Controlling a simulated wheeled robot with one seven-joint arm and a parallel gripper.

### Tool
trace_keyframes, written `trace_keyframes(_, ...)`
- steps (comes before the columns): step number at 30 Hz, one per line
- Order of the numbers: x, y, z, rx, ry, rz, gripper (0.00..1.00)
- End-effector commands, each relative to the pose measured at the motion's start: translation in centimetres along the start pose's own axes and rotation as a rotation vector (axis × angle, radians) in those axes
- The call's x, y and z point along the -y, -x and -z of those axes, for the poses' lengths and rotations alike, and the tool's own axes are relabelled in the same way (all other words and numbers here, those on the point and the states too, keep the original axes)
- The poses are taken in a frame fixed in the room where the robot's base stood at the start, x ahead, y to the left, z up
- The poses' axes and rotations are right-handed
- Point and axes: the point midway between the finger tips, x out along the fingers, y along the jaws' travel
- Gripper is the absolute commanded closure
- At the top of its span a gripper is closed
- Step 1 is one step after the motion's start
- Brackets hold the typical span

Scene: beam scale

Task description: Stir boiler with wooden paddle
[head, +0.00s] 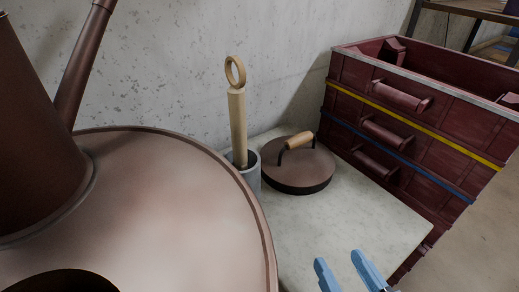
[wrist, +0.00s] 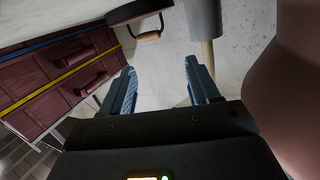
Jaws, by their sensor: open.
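The copper-brown boiler (head: 180,210) fills the left of the head view, with a dark round opening (head: 62,282) in its top at the bottom edge. The wooden paddle (head: 238,125) stands upright, ring end up, in a grey holder (head: 249,177) beside the boiler; its lower end is hidden inside. My gripper (head: 339,259) is open and empty, in front of the holder and apart from the paddle. In the wrist view, my gripper's (wrist: 161,80) blue fingers are spread, with the holder (wrist: 203,18) and paddle (wrist: 208,53) beyond them and the boiler (wrist: 290,90) at right.
A round dark lid (head: 298,172) with a wooden handle (head: 300,140) lies on the pale counter (head: 365,220) right of the holder. Stacked dark-red crates (head: 400,125) stand at the right. A speckled wall (head: 180,75) is close behind. The counter's front is clear.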

Motion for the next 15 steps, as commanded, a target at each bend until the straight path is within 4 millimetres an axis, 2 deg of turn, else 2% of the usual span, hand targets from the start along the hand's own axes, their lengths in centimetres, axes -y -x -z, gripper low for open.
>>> trace_keyframes(1, 0.8, -2.2, 1.6, -0.019, 0.005, 0.032, 0.39)
trace_keyframes(6, 3.7, -8.1, 6.2, -0.055, 0.028, 0.144, 0.39)
trace_keyframes(10, 6.2, -11.7, 10.1, -0.081, 0.059, 0.229, 0.39)
trace_keyframes(15, 8.9, -14.6, 14.3, -0.106, 0.098, 0.317, 0.39)
